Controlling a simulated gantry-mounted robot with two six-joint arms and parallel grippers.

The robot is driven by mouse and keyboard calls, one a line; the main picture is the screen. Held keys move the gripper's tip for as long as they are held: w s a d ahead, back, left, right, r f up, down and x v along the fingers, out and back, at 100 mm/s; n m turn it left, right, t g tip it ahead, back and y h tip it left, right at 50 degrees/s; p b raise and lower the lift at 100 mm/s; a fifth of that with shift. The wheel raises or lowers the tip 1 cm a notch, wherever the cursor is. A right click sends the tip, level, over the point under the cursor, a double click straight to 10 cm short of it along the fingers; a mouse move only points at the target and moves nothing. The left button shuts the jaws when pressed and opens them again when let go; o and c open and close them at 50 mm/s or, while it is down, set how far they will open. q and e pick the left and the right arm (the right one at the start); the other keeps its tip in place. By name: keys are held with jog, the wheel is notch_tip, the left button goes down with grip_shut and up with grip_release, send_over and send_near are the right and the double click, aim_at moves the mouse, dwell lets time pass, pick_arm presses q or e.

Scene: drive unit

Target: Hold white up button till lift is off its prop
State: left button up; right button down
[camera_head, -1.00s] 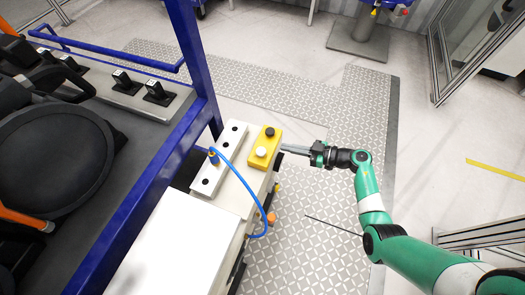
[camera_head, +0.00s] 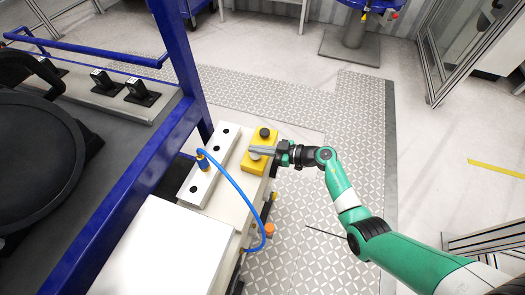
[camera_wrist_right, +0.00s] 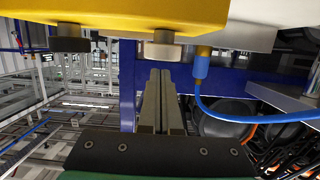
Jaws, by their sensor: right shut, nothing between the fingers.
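The yellow button box (camera_head: 247,165) stands on the bench edge, with a black button (camera_head: 265,132) and a white button (camera_head: 254,155) on top. My right gripper (camera_head: 250,150) is shut and empty. Its fingers lie over the white button and partly hide it. In the right wrist view, the closed fingertips (camera_wrist_right: 160,73) line up with the white button (camera_wrist_right: 161,48), very close to its face; I cannot tell whether they touch. The black button (camera_wrist_right: 70,38) is to the left there. My left gripper is out of view. I cannot make out the lift's prop.
A pale strip with black holes (camera_head: 221,146) stands left of the box, with a blue hose (camera_head: 236,187) plugged in. A blue frame post (camera_head: 180,70) and dark machinery (camera_head: 40,155) are further left. The patterned floor (camera_head: 310,255) to the right is open.

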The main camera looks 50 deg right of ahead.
jog(key=shift+f, duration=0.45)
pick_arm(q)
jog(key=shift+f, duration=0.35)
pick_arm(e)
jog(key=shift+r, duration=0.1)
